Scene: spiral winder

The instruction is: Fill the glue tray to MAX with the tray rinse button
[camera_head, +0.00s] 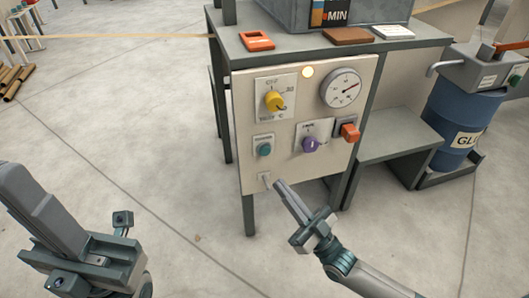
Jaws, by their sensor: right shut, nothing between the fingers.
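The grey glue tray (385,12) stands on top of the machine and is cut off by the top edge. Its level gauge (318,14) shows the MIN mark; the MAX mark is out of view. A teal push button (264,149) sits at the lower left of the cream control panel (246,95), under a label too small to read. My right gripper (280,186) is shut and empty. Its tips are in front of the panel's lower edge, below and right of the teal button. My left gripper (30,195) is at the lower left, away from the panel; its jaw opening is unclear.
A blue glue drum (455,115) stands at right.

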